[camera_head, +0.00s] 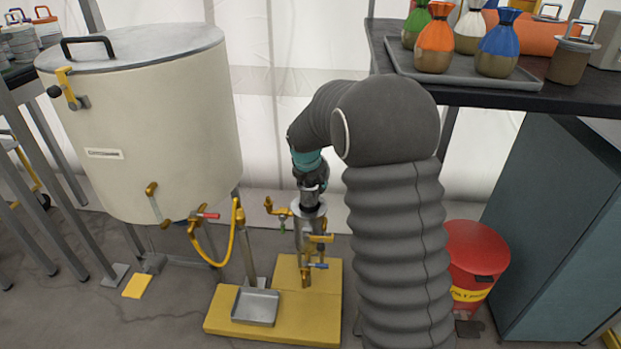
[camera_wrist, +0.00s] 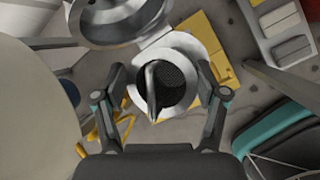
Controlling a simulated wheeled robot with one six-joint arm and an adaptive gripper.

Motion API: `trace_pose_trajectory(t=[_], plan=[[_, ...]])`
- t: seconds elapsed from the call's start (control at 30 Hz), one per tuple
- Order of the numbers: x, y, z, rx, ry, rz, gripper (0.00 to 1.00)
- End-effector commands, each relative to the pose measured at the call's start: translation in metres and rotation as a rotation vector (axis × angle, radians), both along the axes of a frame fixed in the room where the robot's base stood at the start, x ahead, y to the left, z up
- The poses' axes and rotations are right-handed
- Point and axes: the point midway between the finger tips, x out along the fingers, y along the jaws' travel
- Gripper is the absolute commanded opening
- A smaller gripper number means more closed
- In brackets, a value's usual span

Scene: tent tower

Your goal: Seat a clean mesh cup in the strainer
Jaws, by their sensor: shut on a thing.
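A mesh cup (camera_wrist: 179,84) with dark mesh inside and an upright bail handle shows in the wrist view. My gripper (camera_wrist: 162,88) has a finger on either side of it and is shut on it. A bright round metal rim (camera_wrist: 190,47) surrounds the mesh, apparently the strainer. In the head view my gripper (camera_head: 313,184) points down at the metal strainer stand (camera_head: 310,212), which has yellow fittings and valves. My fingers and arm hide much of the cup there. I cannot tell how deep the cup sits in the strainer.
A big cream tank (camera_head: 150,120) with a yellow hose stands left. A yellow base (camera_head: 285,322) carries a grey tray (camera_head: 256,306). A table (camera_head: 540,97) with colored sacks, a red bin (camera_head: 473,250) and a teal cabinet (camera_head: 560,220) stand right.

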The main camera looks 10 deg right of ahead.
Motion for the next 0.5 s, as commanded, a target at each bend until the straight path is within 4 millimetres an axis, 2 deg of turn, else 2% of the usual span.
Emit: trace_pose_trajectory(t=[0.5], plan=[[0.0, 0.0, -0.028, 0.001, -0.001, -0.001, 0.37]])
